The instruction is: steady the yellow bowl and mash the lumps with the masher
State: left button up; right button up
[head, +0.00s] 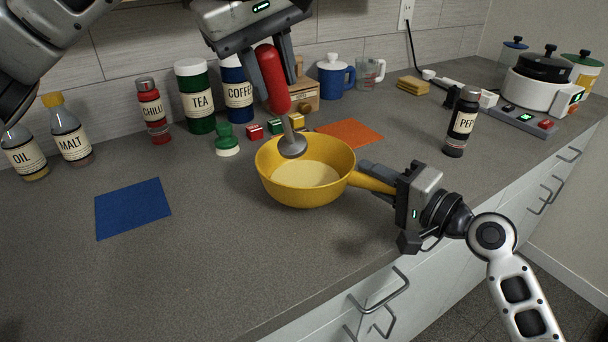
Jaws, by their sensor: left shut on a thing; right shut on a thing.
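The yellow bowl (287,196) stands upright on the grey counter, its handle (371,183) pointing right. A pale yellow mass (306,175) covers its bottom; I cannot make out separate lumps. My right gripper (396,192) is shut on the bowl's handle, at the right of the bowl. My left gripper (275,62) is above the bowl and shut on the red handle of the masher (272,80). The masher hangs slightly tilted, its round grey metal head (293,146) at the bowl's far inner side. Whether the head touches the mass is unclear.
A green-and-white shaker or stopper (227,142), small red and yellow blocks (275,127) and an orange mat (349,133) lie close behind the bowl. A pepper bottle (462,122) stands to the right. A blue mat (133,208) lies left; the counter in front is clear.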

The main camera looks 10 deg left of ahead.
jog(key=o, duration=1.1)
